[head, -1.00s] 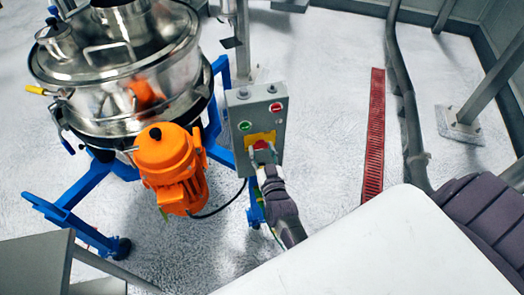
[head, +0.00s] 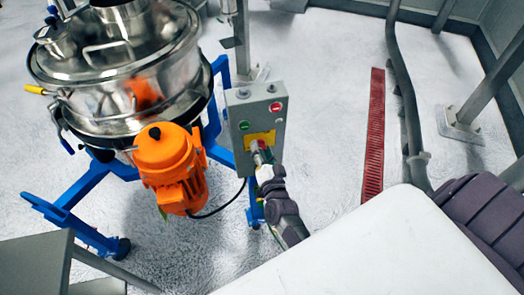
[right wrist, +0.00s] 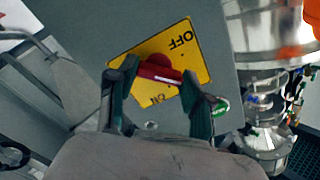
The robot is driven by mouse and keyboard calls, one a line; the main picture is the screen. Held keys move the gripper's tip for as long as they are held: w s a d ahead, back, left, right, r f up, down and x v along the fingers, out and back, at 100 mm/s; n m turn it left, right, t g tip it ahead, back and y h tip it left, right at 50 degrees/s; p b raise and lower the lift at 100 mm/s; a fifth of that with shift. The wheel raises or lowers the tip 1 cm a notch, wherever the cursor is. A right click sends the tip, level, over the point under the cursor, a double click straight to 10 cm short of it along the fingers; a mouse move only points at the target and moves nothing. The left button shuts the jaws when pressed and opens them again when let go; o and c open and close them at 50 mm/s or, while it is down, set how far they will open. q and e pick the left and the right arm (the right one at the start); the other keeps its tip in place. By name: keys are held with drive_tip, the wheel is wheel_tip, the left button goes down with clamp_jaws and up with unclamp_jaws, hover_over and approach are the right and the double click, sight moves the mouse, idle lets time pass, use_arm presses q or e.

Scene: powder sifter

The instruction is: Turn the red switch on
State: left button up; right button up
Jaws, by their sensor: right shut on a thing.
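The red switch (head: 259,146) is a rotary knob on a yellow plate (head: 249,137) low on the front of a grey control box (head: 256,104). In the right wrist view the red switch (right wrist: 158,71) lies crosswise, slightly tilted, over the yellow plate (right wrist: 195,62), which reads OFF at upper right and ON below. My right gripper (head: 261,152) is at the plate. In the right wrist view my right gripper (right wrist: 159,75) has one finger at each end of the knob and is shut on it. I cannot tell which mark the knob points to. My left gripper is not in view.
Above the plate the box has a green button (head: 244,125) and a red button (head: 276,106). A steel sifter (head: 115,70) with an orange motor (head: 171,168) and blue legs stands left of it. A white surface (head: 390,255) fills the lower right.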

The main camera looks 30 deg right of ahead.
drive_tip(key=m+b, duration=0.1)
drive_tip(key=m, duration=0.3)
drive_tip(key=shift+m, duration=0.3)
drive_tip(key=shift+d+r+m+b, duration=0.15)
drive_tip(key=shift+m+b, duration=0.45)
drive_tip(key=shift+m, duration=1.6)
drive_tip(key=o, duration=1.2)
drive_tip(key=shift+w, duration=0.1)
drive_tip(key=shift+c, duration=0.2)
drive_tip(key=shift+s, duration=0.25)
drive_tip(key=v, duration=1.1)
drive_tip(key=shift+s, duration=0.3)
